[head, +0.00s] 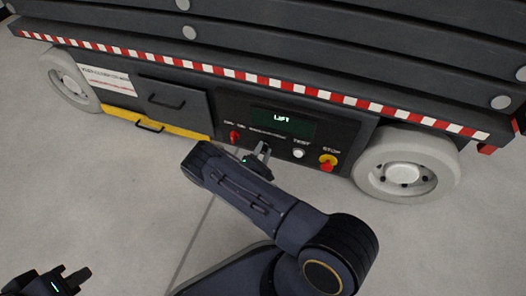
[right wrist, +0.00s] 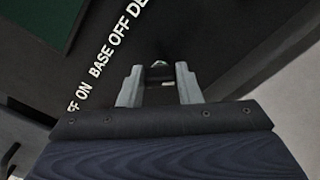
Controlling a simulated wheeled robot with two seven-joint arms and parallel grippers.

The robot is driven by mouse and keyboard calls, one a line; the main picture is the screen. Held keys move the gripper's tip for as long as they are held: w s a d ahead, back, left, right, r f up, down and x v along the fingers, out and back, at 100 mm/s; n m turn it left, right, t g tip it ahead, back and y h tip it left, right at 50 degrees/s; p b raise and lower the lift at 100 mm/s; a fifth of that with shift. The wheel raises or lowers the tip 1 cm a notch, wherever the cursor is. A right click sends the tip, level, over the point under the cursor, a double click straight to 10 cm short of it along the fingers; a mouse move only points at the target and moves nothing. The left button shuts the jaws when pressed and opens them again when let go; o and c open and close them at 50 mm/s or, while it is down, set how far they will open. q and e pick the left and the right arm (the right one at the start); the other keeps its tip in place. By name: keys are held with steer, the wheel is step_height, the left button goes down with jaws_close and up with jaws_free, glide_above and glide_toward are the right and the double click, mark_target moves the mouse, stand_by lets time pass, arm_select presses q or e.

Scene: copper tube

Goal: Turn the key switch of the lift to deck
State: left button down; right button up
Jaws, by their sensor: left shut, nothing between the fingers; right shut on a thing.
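The lift's dark control panel (head: 340,131) has a screen (head: 283,122) reading "LIFT". My right gripper (head: 262,149) reaches the panel below the screen, at the key switch, and hides most of it. In the right wrist view the gripper (right wrist: 160,78) is shut on the key (right wrist: 159,63), a small bit of which shows between the fingertips. White lettering "BASE OFF DE..." runs beside it, cut off by the frame edge. The key's exact angle cannot be told. My left gripper (head: 68,274) is shut and empty at the lower left, far from the panel.
A red rotary switch (head: 234,136) is left of my right gripper. A white TEST button (head: 299,154) and a red STOP button (head: 327,160) on yellow are to its right. Wheels (head: 405,171) flank the lift. The grey floor in front is clear.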

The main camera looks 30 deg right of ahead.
steer(key=o, duration=1)
steer(key=p+v, duration=0.2)
steer(key=v, duration=0.6)
